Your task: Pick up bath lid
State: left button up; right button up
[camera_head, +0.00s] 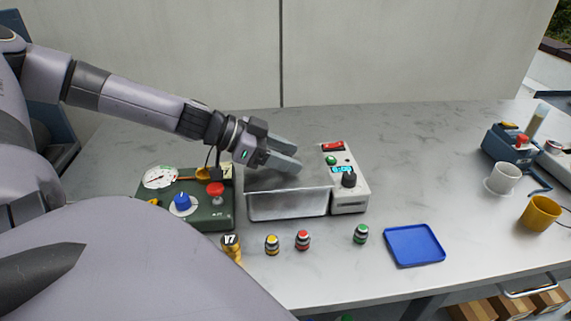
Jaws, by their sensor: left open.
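The metal bath (288,205) is a silvery rectangular box standing in the middle of the bench, beside a white control unit. A grey, flat surface on its top looks like the lid (262,183), partly hidden by my left gripper. My left gripper (293,157) is open above the back of the bath, its two grey fingers pointing right. I cannot tell whether the fingers touch the lid. My right gripper is not in view.
The white control unit (349,194) stands right of the bath, a green gauge box (212,213) left. Small capped vials (303,240) and a brass weight (232,249) stand in front. A blue tray (414,245), white mug (503,179) and yellow mug (540,214) are to the right.

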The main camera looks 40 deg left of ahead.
pick_arm(q)
grip_shut()
jog(key=shift+r, duration=0.1)
